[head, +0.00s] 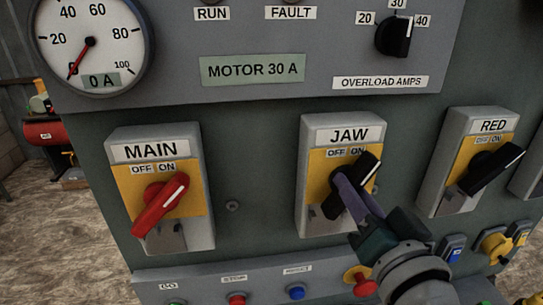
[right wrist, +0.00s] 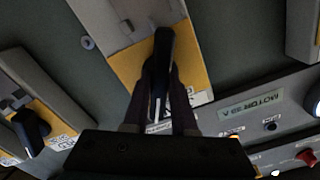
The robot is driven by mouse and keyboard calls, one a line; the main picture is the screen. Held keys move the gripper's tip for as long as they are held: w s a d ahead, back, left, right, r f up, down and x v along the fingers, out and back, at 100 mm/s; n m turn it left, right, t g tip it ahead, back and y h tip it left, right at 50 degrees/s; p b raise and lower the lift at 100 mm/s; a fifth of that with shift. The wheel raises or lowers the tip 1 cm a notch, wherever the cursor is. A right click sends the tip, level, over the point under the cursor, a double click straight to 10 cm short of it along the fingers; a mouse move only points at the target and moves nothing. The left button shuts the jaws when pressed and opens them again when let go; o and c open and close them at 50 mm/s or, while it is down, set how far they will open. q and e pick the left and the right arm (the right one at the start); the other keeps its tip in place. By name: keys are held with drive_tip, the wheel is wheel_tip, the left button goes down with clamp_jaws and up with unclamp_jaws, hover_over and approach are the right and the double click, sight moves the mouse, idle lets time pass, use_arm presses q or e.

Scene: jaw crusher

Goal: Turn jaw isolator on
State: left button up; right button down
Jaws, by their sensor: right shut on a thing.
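The JAW isolator (head: 312,212) is a grey box with a yellow plate marked OFF and ON, in the middle of the head view. Its black handle (head: 369,168) is tilted, with its white-marked end up and to the right, towards ON. My right gripper (head: 346,187) is shut on this handle from the front and hides its middle. In the right wrist view, the black handle (right wrist: 162,62) stands between the two dark fingers of my right gripper (right wrist: 160,95). My left gripper is not in view.
The MAIN isolator (head: 128,135), with a red handle (head: 160,205), is to the left. The RED isolator (head: 450,155), with a black handle (head: 490,170), is close on the right. A row of push buttons (head: 237,299) lies below. The gauge (head: 92,40) reads about zero.

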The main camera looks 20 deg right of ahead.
drive_tip(key=shift+m, duration=1.6)
drive_tip(key=c, duration=0.7)
unclamp_jaws()
drive_tip(key=b+v, duration=0.2)
drive_tip(key=v, duration=0.8)
drive_tip(key=shift+w+a, duration=0.1)
